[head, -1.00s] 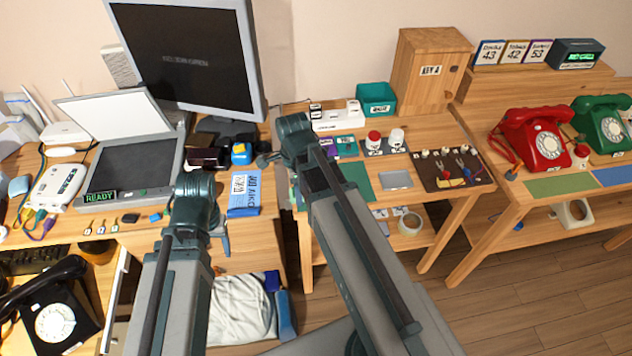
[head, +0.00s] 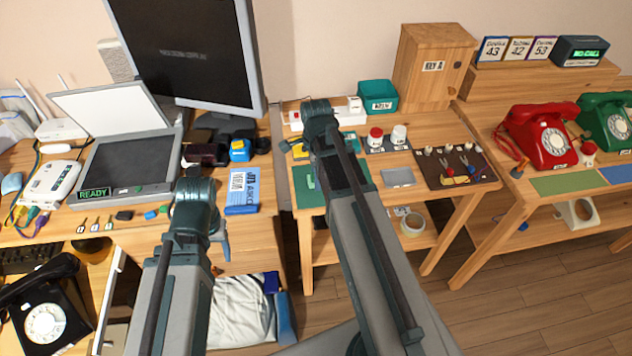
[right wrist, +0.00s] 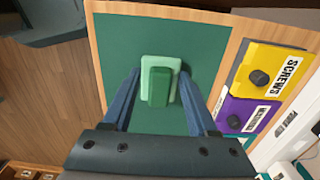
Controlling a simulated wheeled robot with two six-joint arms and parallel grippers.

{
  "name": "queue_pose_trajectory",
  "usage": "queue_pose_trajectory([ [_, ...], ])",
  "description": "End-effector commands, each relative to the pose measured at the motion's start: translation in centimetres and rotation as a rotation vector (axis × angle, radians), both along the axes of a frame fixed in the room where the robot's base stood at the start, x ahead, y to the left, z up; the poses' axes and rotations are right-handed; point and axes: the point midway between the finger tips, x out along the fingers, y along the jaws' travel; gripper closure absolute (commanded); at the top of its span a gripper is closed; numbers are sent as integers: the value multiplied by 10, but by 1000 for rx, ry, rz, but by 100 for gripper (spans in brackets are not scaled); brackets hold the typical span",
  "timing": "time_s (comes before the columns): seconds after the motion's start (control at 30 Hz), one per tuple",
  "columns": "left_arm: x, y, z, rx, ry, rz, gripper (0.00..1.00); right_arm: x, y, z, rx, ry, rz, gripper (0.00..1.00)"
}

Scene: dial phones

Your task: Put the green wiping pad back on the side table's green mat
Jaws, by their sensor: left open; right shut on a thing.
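The green wiping pad (right wrist: 160,67) shows in the right wrist view, with a pale green base and a darker green grip block. My right gripper (right wrist: 160,78) is shut on it, one blue finger on each side. The side table's green mat (right wrist: 115,55) lies beneath the pad and extends around it. I cannot tell whether the pad touches the mat. In the head view the mat (head: 304,199) is partly hidden by my right arm. My left gripper (head: 222,244) is open and mostly hidden behind its arm, by the front of the left desk.
Yellow screws box (right wrist: 268,70) and a purple box (right wrist: 242,113) stand beside the mat. The side table also holds a teal bin (head: 378,96), a wooden cabinet (head: 433,68) and a dark tool mat (head: 455,168). A monitor (head: 190,50) stands on the left desk.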

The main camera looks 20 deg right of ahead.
Motion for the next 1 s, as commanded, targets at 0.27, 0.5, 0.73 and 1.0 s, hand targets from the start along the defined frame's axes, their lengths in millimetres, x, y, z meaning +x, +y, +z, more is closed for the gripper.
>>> queue_pose_trajectory([
  [0.27, 0, 0, -8, 0, 0, 0, 39, 0, 0, -8, 0, 0, 0, 93],
  [0.5, 0, 0, -11, 0, 0, 0, 39, 0, 0, -11, 0, 0, 0, 36],
  [0.73, 0, 0, -11, 0, 0, 0, 39, 0, 0, -11, 0, 0, 0, 11],
  [1.0, 0, 0, -9, 0, 0, 0, 39, 0, 0, -9, 0, 0, 0, 11],
])
